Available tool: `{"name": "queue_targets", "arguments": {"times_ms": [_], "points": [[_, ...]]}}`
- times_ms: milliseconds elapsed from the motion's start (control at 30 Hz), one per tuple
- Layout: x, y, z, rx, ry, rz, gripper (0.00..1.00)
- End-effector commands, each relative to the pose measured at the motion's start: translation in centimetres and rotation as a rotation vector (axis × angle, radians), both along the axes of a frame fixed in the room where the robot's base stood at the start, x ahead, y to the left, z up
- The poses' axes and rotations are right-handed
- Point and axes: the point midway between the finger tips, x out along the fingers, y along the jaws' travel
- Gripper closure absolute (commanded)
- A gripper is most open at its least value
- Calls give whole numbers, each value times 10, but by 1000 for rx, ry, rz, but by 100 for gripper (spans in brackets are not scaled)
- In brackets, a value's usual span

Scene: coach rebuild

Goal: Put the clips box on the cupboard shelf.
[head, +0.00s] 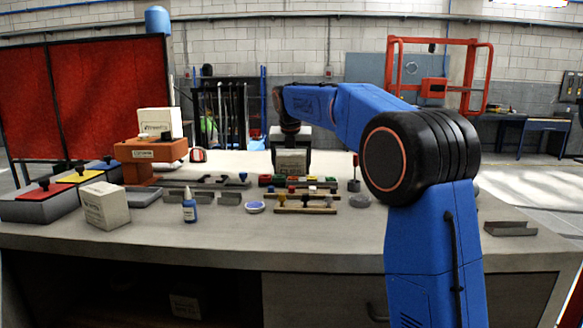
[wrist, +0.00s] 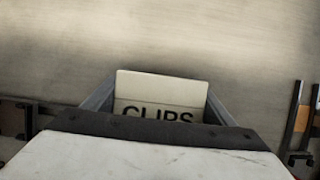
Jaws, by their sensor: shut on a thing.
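The clips box (wrist: 160,88) is a pale carton with "CLIPS" printed on it, partly hidden by my gripper's body in the wrist view. My gripper (head: 291,150) is shut on it, with a finger at each side in the wrist view (wrist: 158,104). In the head view the box (head: 292,163) is at the back of the bench; I cannot tell whether it touches the top. A dark open cupboard space (head: 120,275) shows under the bench's left front, with a pale labelled box (head: 185,307) inside. Its shelf surface is too dark to make out.
The bench (head: 330,240) holds a white carton (head: 105,206), a blue bottle (head: 190,211), an orange stand (head: 150,150) bearing another carton (head: 160,122), lidded bins (head: 50,205) and several small parts. A grey tray (head: 510,229) lies right. The bench's front strip is mostly clear.

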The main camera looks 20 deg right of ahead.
Motion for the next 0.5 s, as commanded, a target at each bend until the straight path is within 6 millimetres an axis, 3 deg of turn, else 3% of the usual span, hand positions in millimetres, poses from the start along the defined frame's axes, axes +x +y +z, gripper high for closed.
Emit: {"name": "queue_targets", "arguments": {"times_ms": [367, 400, 433, 500], "points": [[0, 0, -3, 0, -1, 0, 54], [0, 0, -3, 0, -1, 0, 12], [0, 0, -3, 0, -1, 0, 5], [0, 0, -3, 0, -1, 0, 3]]}}
